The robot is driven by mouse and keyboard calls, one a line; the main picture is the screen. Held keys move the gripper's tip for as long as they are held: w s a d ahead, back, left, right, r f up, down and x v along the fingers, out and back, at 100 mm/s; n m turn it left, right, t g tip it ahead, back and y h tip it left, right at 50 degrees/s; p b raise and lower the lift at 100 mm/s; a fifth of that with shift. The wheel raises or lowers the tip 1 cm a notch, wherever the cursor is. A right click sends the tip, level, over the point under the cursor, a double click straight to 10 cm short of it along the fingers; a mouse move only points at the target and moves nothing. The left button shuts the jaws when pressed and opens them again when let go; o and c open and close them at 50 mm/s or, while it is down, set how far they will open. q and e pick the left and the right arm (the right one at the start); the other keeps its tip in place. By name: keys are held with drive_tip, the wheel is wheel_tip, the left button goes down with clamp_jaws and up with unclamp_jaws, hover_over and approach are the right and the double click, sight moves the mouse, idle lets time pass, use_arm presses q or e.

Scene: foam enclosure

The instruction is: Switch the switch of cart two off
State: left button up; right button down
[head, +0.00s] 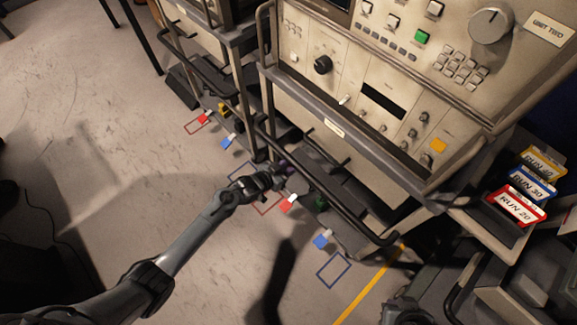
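The cart labelled unit two (547,27) fills the right of the head view, its panel tilted toward me. The panel carries a black knob (323,65), a big grey dial (490,25), a small pale lever (343,99) and several toggles and buttons. I cannot tell which one is the cart's switch. My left gripper (280,174) is low at the cart's front left corner, near its base, beside a red tab (288,203). It is small and dark there, so I cannot tell if it is open or touching anything.
A blue tab (321,241) is at the cart's base on the right. Another cart (205,45) stands at the upper left. Run cards (517,205) lie on a right-hand surface. Open floor (100,170) lies left. A yellow line (370,285) crosses the floor.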

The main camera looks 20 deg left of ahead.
use_arm(q)
drive_tip(key=shift+f, duration=0.15)
clamp_jaws()
drive_tip(key=shift+f+t+b, duration=0.2)
drive_tip(key=shift+t+b, duration=0.2)
drive_tip(key=shift+b, duration=0.25)
drive_tip(key=shift+s+f+t+h+b, duration=0.1)
drive_tip(key=shift+f+t+h+b, duration=0.4)
drive_tip(key=shift+t+b, duration=1.05)
drive_tip(key=shift+f+t+h+b, duration=0.25)
drive_tip(key=shift+t+h+b, duration=0.45)
drive_tip(key=shift+b, duration=1.8)
drive_tip(key=shift+s+f+t+h+b, duration=0.1)
drive_tip(key=shift+f+t+h+b, duration=0.4)
drive_tip(key=shift+t+b, duration=1.05)
drive_tip(key=shift+r+g+b, duration=0.1)
drive_tip(key=shift+g+b, duration=0.35)
drive_tip(key=shift+g, duration=0.05)
drive_tip(key=o, duration=0.9)
unclamp_jaws()
drive_tip(key=shift+o, duration=0.2)
drive_tip(key=shift+a, duration=0.1)
